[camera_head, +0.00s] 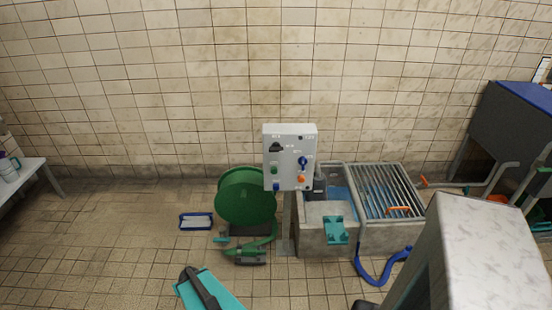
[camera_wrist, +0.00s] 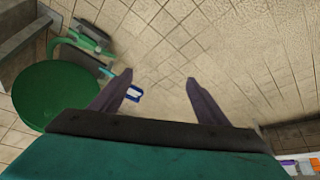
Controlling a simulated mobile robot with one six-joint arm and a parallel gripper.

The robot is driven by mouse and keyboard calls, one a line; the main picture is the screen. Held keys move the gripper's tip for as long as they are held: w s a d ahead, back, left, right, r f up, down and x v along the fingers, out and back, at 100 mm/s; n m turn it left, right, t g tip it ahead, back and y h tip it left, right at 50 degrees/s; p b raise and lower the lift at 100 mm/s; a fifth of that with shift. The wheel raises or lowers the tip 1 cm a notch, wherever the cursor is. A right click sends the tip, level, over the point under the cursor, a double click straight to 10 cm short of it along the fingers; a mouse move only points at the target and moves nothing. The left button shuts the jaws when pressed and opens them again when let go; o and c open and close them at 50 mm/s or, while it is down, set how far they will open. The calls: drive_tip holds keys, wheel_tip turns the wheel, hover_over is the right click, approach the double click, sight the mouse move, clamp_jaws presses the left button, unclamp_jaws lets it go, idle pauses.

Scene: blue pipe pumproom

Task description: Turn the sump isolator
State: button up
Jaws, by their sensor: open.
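A white control box (camera_head: 290,140) stands on a grey post in the middle of the head view. Its front carries a black rotary handle (camera_head: 276,147), a blue switch (camera_head: 303,162), an orange knob (camera_head: 301,179) and a green control (camera_head: 274,170). The labels are too small to read, so I cannot tell which control is the sump isolator. My gripper (camera_wrist: 158,76) is open and empty in the wrist view. Its two dark fingers are spread over the tiled surroundings, and the control box does not show there.
A green hose reel (camera_head: 245,195), also in the wrist view (camera_wrist: 60,97), stands left of the post. A concrete sump (camera_head: 325,238) with a metal grating (camera_head: 385,185) is to the right. A blue-rimmed tray (camera_head: 196,221) lies on the floor. Open floor lies at left.

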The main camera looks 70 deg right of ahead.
drive_tip(key=s+d+r+m+t+h+p, duration=0.1)
drive_tip(key=s+d+r+m+h+p, duration=0.15)
drive_tip(key=d+r, duration=0.7)
drive_tip(key=s+d+r+m+t+h+p, duration=0.15)
drive_tip(key=s+d+r+h, duration=0.35)
drive_tip(key=d, duration=0.7)
drive_tip(key=s+d+r+m+h+p, duration=0.1)
drive_tip(key=s+d+r+h, duration=0.2)
drive_tip(key=s+d+r, duration=0.4)
drive_tip(key=s+d+r+m+h+p, duration=0.1)
drive_tip(key=s+d+r+h+p, duration=0.1)
drive_tip(key=s+d+r, duration=0.5)
wheel_tip(320, 180, up, 6)
drive_tip(key=shift+s+d+r+m+h, duration=0.15)
drive_tip(key=shift+d+m+h, duration=0.15)
drive_tip(key=shift+m+h, duration=0.15)
drive_tip(key=shift+d+b, duration=0.2)
drive_tip(key=shift+b, duration=0.35)
drive_tip(key=b+x, duration=0.4)
drive_tip(key=b, duration=0.4)
drive_tip(key=shift+d+b, duration=0.15)
drive_tip(key=shift+b, duration=0.2)
drive_tip(key=d+b, duration=0.1)
drive_tip(key=b, duration=0.2)
drive_tip(key=w+d+b, duration=0.1)
drive_tip(key=b, duration=0.2)
drive_tip(key=shift+w+b, duration=0.2)
drive_tip(key=shift+b, duration=0.1)
